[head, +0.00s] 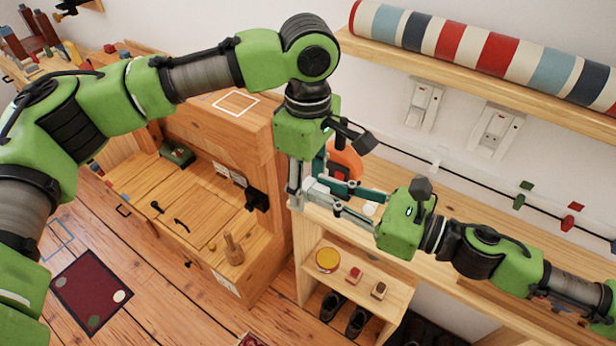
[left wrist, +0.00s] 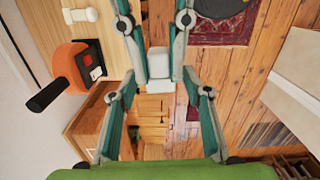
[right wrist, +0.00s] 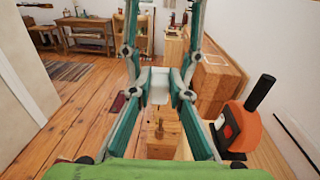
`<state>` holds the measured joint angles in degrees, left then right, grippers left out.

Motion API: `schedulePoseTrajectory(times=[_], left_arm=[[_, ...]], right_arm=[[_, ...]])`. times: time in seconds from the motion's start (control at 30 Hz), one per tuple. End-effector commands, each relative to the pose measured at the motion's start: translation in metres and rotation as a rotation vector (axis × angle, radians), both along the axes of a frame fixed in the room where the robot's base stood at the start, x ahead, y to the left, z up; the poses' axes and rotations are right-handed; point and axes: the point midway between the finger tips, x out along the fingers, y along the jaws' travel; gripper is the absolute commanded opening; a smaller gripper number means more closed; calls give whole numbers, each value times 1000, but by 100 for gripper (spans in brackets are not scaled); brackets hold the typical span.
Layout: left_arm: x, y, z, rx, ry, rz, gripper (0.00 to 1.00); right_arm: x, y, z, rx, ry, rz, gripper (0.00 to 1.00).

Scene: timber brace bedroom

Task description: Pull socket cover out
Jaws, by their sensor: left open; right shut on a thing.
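A small white piece, which looks like the socket cover (head: 315,188), is held in the air in front of the shelf. My right gripper (head: 328,193) comes in from the right and is shut on it. The white piece (right wrist: 158,86) also shows between the right fingers in the right wrist view. My left gripper (head: 306,193) points down at the same spot, open, with the white piece (left wrist: 159,75) between its fingers in the left wrist view. I cannot tell whether they touch. Two white wall sockets (head: 423,106) (head: 495,131) are above the shelf.
An orange object with a black handle (left wrist: 72,66) stands on the wooden shelf close to the grippers; it also shows in the right wrist view (right wrist: 240,128). A striped roll (head: 490,52) lies on the upper shelf. A black cable with coloured clips (head: 525,187) runs along the wall.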

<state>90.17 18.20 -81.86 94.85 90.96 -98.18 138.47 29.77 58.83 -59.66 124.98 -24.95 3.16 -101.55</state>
Motion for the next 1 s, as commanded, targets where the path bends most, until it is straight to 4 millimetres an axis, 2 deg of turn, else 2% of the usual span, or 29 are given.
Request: schedulePoseTrajectory(times=[0.07,0.1,0.23,0.27,0.33,0.37,0.4,0.77,1.0], left_arm=[[0,0,0,0,0,0,44],[0,0,0,0,0,0,39],[0,0,0,0,0,0,6],[0,0,0,-1,0,0,4],[0,-1,0,-1,0,-1,4],[0,-1,1,-2,1,-1,4],[0,-1,1,-2,1,-1,4],[-1,-2,1,-4,2,-3,4],[-1,-1,1,-2,1,-2,4]], right_arm=[[0,0,0,0,0,0,0],[0,0,0,0,0,0,0],[0,0,0,0,0,0,0],[0,0,0,0,0,0,0],[0,0,0,0,0,0,0],[0,0,0,0,0,0,25],[0,0,0,1,0,0,35],[0,-1,0,0,0,-1,37],[-8,-18,-1,1,4,-4,37]])
